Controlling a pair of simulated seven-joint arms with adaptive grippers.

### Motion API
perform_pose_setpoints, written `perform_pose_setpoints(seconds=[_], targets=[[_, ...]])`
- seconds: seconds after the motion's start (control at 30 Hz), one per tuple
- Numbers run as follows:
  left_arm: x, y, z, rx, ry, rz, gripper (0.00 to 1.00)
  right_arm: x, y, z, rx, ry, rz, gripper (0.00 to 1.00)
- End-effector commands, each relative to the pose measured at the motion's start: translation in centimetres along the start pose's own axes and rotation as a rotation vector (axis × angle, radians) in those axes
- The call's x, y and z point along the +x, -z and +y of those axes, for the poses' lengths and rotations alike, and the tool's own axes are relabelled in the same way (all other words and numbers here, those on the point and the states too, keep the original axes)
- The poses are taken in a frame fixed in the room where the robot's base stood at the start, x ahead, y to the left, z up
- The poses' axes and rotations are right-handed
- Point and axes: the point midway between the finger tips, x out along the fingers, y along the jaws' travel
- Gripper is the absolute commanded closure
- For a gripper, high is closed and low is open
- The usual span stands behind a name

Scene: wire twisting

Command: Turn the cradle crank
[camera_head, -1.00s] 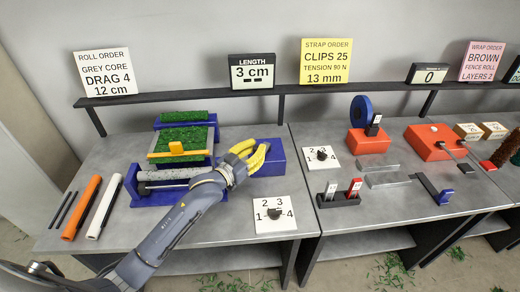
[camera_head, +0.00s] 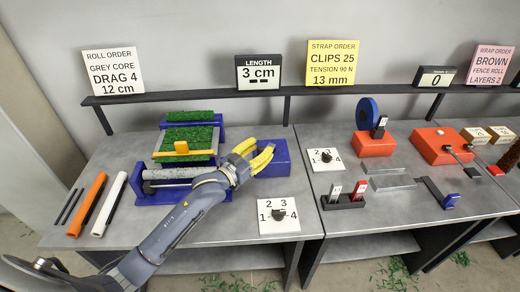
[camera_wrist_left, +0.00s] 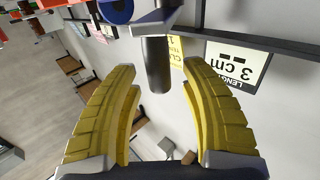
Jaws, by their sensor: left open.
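The blue cradle (camera_head: 136,194) stands on the left table with a grey roll (camera_head: 172,173) lying across it. My left gripper (camera_head: 262,148) is open at the cradle's right end, in front of a blue block (camera_head: 282,158). In the left wrist view its yellow fingers (camera_wrist_left: 160,75) stand apart. A dark crank handle (camera_wrist_left: 157,68) hangs from a grey crank arm (camera_wrist_left: 157,20) and lies between the fingers in the picture. Gaps show on both sides, with no clear contact. The crank is hidden in the head view. My right gripper is not in view.
A green mat (camera_head: 190,140) with an orange bar (camera_head: 181,147) sits behind the roll. An orange tube (camera_head: 87,205) and a white tube (camera_head: 109,205) lie at left. A dial plate (camera_head: 278,216) lies front right. A dark shelf rail (camera_head: 200,97) runs behind.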

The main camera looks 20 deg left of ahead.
Motion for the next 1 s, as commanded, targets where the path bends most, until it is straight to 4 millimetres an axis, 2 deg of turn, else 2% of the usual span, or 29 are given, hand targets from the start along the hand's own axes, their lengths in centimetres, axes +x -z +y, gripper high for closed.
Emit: perform_pose_setpoints(seconds=[0.17,0.27,0.7,1.0], targets=[[-0.3,0.0,0.0,0.000,0.000,0.000,0.56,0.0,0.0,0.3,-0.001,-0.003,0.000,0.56],[-1.1,-0.1,0.0,0.000,0.000,-0.001,0.56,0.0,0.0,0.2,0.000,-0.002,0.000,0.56],[-8.3,-0.1,0.0,0.001,0.000,-0.002,0.56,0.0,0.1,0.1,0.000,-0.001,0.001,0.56],[-11.4,0.0,0.0,0.000,0.001,0.000,0.56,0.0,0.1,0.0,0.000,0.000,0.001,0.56]])
